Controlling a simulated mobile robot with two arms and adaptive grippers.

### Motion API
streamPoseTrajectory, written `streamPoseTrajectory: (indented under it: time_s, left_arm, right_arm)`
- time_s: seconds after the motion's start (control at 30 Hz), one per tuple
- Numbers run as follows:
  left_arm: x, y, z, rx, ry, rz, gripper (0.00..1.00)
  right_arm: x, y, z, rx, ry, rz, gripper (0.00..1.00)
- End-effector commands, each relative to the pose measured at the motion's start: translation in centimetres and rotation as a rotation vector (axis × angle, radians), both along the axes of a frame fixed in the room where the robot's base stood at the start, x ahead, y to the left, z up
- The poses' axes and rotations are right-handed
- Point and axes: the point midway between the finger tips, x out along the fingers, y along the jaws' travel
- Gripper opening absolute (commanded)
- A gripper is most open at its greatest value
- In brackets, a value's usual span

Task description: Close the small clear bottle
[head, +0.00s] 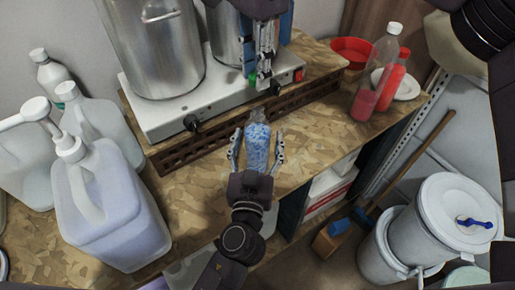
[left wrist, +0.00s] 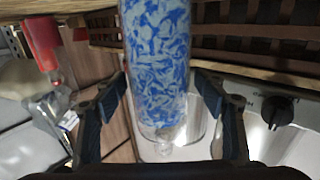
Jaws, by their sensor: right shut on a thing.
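The small clear bottle (head: 257,143) holds blue-and-white patterned contents and appears to stand on the wooden counter in front of the hotplate. Its clear neck has no cap on it. My left gripper (head: 258,143) comes from the bottom of the head view; its fingers are spread on both sides of the bottle with small gaps. The left wrist view shows the bottle (left wrist: 158,60) between the fingers (left wrist: 160,85), neck towards the bottom of the picture. My right gripper (head: 259,84) points down above and behind the neck, shut on a small green thing (head: 252,79), likely the cap, mostly hidden.
A hotplate (head: 165,118) with steel pots (head: 155,50) stands behind the bottle. Large white jugs (head: 105,210) stand on the left. A tall bottle with red liquid (head: 375,75) and a red bowl (head: 352,48) are at the right. White buckets (head: 455,215) stand on the floor.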

Motion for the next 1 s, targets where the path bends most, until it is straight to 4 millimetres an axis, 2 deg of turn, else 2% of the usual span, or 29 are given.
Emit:
streamPoseTrajectory:
  time_s: [0.07,0.53,0.67,0.9,1.0]
  left_arm:
    - [0.0,0.0,0.0,0.0,0.0,0.0,0.54]
    - [0.0,0.0,0.0,0.0,0.0,0.0,0.02]
    - [0.0,0.0,0.0,0.0,0.0,0.0,0.02]
    - [0.0,0.0,0.0,0.0,-0.001,0.0,0.02]
    - [0.0,0.0,0.0,0.0,-0.001,0.0,0.02]
  right_arm:
    - [0.0,0.0,0.0,0.0,0.0,0.0,0.17]
    - [0.0,0.0,0.0,0.0,0.0,0.0,0.17]
    - [0.0,0.0,-0.6,-0.001,0.001,0.0,0.17]
    - [-0.2,0.0,-4.1,0.003,-0.003,0.001,0.17]
    - [-0.1,0.1,-4.8,0.005,-0.007,0.0,0.17]
